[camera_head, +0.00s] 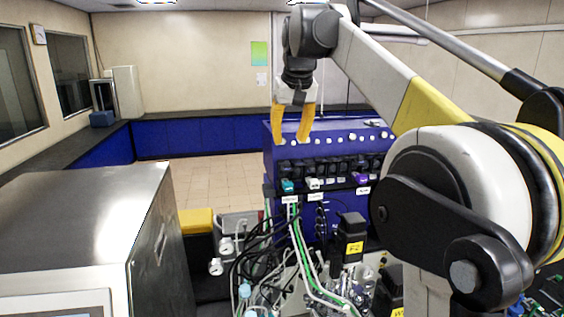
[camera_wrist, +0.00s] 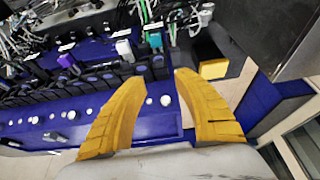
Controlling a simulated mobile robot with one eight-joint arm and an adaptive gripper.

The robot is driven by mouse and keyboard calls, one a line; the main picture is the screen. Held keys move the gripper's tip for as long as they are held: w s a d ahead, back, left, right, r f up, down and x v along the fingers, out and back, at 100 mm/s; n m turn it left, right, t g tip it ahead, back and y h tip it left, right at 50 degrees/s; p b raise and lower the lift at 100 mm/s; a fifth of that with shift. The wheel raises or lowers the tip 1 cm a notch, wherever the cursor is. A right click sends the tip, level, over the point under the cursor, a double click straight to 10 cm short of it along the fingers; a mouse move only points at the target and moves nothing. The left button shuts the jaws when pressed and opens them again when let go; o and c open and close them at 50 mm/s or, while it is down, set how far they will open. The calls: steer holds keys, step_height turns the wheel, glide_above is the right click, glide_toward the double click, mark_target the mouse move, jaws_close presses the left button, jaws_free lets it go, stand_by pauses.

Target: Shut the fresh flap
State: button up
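A blue pump cabinet (camera_head: 318,212) has a row of black flaps along its front. Three coloured flaps stick out from that row: teal (camera_head: 287,186), white (camera_head: 313,184) and purple (camera_head: 361,180). The wrist view also shows the teal (camera_wrist: 155,41), white (camera_wrist: 124,50) and purple (camera_wrist: 67,60) ones. White labels lie by them, but I cannot read which says fresh. My gripper (camera_head: 290,139) hangs above the cabinet's top, pointing down, with its yellow fingers apart and nothing between them. In the wrist view the open fingertips (camera_wrist: 160,77) are apart from the flaps.
White knobs (camera_head: 352,137) stand on the cabinet's top. Green, white and black tubes (camera_head: 300,250) hang below the flaps over crowded glassware. A steel-grey machine (camera_head: 75,220) stands at the left. The tiled floor (camera_head: 210,180) behind is clear.

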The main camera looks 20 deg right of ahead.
mark_target(287, 162)
steer(key=x, duration=0.9)
steer(key=shift+p, duration=0.3)
jaws_close()
